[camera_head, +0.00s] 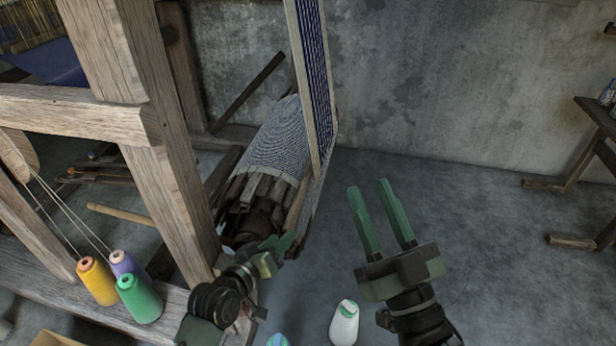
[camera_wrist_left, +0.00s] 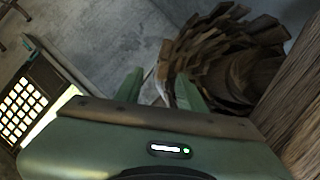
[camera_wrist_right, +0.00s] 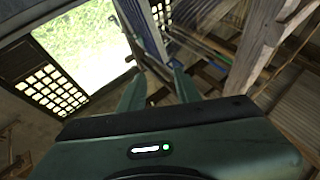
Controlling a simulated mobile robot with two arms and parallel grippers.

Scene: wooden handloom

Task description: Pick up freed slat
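A roller (camera_head: 276,143) wrapped in blue-white cloth has several wooden slats (camera_head: 265,190) around its near end. One slat (camera_head: 298,212) stands out at the roller's right side; I cannot tell if it is loose. My left gripper (camera_head: 286,242) is just below the slat ends, with its green fingers apart. In the left wrist view, the fanned slat ends (camera_wrist_left: 225,60) are beyond and right of the fingers, and a thin pale strip (camera_wrist_left: 158,88) shows between them; I cannot tell if they touch it. My right gripper (camera_head: 382,208) is open and empty over the floor.
The loom's thick wooden post (camera_head: 165,180) stands close left of my left arm. Yellow, purple and green thread cones (camera_head: 138,298) sit on a low beam. A white cone (camera_head: 344,322) is near the bottom. A wooden stand (camera_head: 590,165) is at right.

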